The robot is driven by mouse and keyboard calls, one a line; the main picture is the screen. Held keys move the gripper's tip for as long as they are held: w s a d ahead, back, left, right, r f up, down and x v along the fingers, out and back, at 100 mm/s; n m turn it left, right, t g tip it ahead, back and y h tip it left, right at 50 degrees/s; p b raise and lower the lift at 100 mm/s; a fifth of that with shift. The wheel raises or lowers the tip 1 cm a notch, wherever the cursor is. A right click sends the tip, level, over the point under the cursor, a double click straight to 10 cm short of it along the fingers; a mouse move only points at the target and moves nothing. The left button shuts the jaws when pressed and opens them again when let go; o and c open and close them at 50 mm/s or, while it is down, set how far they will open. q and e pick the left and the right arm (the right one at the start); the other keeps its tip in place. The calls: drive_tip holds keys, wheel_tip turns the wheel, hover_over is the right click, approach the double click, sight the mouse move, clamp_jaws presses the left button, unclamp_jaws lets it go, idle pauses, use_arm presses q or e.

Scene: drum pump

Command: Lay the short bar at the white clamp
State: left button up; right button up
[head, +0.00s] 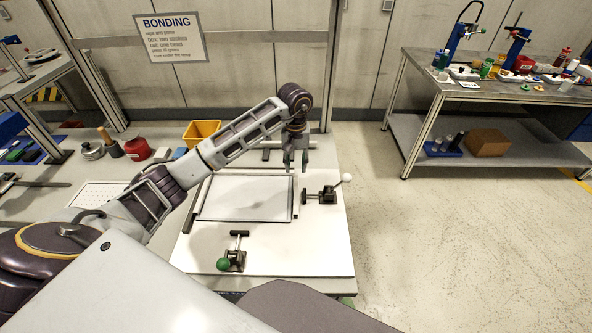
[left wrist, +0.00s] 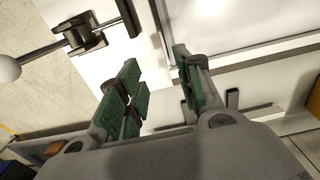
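The white clamp (head: 321,195), dark with a white ball handle, is on the white board, right of the framed panel; it also shows at upper left in the left wrist view (left wrist: 84,36). My left gripper (head: 296,158) hangs fingers-down over the board's back part, behind the clamp. Its green-padded fingers are apart, with nothing seen between them in the left wrist view (left wrist: 155,60). A short dark bar (head: 270,146) lies across the back, partly hidden by the gripper; I cannot tell for sure that it is the short bar. My right gripper is not in view.
A green-knobbed clamp (head: 234,259) is at the board's front. A longer dark bar (head: 190,210) lies along the framed panel's (head: 245,198) left side. A yellow bin (head: 201,131) stands at the back left. The board's front right is clear.

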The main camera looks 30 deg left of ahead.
use_arm(q)
drive_tip(key=shift+r+b, duration=0.3)
drive_tip(key=shift+r, duration=2.3)
